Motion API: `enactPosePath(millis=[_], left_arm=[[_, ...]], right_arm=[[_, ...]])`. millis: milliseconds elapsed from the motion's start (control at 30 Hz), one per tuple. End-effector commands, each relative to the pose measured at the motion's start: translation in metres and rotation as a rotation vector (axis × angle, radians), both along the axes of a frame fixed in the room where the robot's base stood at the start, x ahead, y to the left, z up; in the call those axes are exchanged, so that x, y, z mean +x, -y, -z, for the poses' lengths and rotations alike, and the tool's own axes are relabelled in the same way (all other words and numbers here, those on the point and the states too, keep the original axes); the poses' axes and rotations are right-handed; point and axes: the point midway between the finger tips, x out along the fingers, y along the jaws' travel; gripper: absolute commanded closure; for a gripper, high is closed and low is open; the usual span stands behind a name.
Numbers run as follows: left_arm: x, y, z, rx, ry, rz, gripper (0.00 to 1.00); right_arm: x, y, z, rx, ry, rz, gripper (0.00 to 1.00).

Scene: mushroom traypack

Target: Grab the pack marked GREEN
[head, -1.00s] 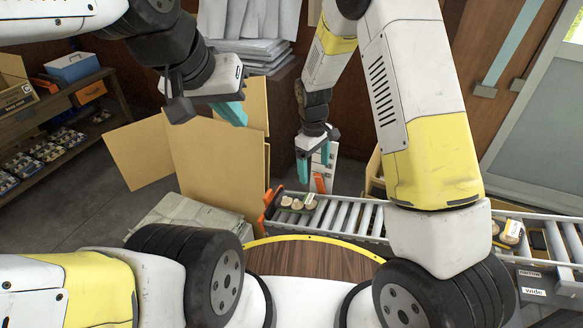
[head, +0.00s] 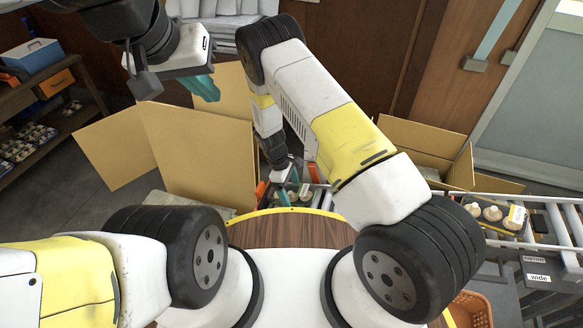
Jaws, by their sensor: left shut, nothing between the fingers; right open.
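A pack of pale mushrooms (head: 280,199) sits at the left end of the roller conveyor, partly hidden by my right gripper. My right gripper (head: 293,191) is open and points down at this pack; I cannot tell whether its teal fingers touch it. A second mushroom pack (head: 490,213) with a white and orange label lies on the conveyor at the right, far from both grippers. The colour marking of either pack is too small to read for sure. My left gripper (head: 203,88) is shut and empty, held high in front of the cardboard box.
A tall open cardboard box (head: 195,150) stands left of the conveyor (head: 540,211), and another open box (head: 425,135) stands behind it. Signs reading "narrow" and "wide" (head: 538,278) hang at the right. An orange basket (head: 468,308) is at the bottom right. Shelves (head: 75,119) stand at the left.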

Motion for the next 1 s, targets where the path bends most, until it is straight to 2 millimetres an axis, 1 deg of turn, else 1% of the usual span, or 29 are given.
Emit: enactPosePath(millis=[33,100,333,367,500,567,600,767,867,967,1000], left_arm=[[0.0,0.0,0.0,0.0,0.0,0.0,1.0],[0.0,0.0,0.0,0.0,0.0,0.0,1.0],[0.0,0.0,0.0,0.0,0.0,0.0,1.0],[0.0,0.0,0.0,0.0,0.0,0.0,1.0],[0.0,0.0,0.0,0.0,0.0,0.0,1.0],[0.0,0.0,0.0,0.0,0.0,0.0,1.0],[0.0,0.0,0.0,0.0,0.0,0.0,1.0],[0.0,0.0,0.0,0.0,0.0,0.0,1.0],[0.0,0.0,0.0,0.0,0.0,0.0,1.0],[0.0,0.0,0.0,0.0,0.0,0.0,1.0],[0.0,0.0,0.0,0.0,0.0,0.0,1.0]], right_arm=[[-0.001,0.002,0.006,-0.001,-0.001,0.001,0.15],[-0.001,0.003,0.011,-0.001,-0.001,0.001,0.15],[-0.001,0.004,0.012,0.001,0.001,0.001,0.15],[-0.001,0.004,0.012,0.001,0.001,0.001,0.17],[-0.001,0.004,0.012,0.001,0.001,0.001,0.44],[-0.001,0.004,0.012,0.001,0.001,0.001,0.56],[0.0,0.003,0.012,0.001,0.001,0.001,0.6],[0.0,0.003,0.012,0.001,0.001,0.001,0.6],[0.0,0.003,0.008,0.001,0.001,0.001,0.6],[0.001,0.003,-0.005,0.002,0.003,0.001,0.6],[0.0,0.003,-0.012,0.002,0.004,0.0,0.6]])
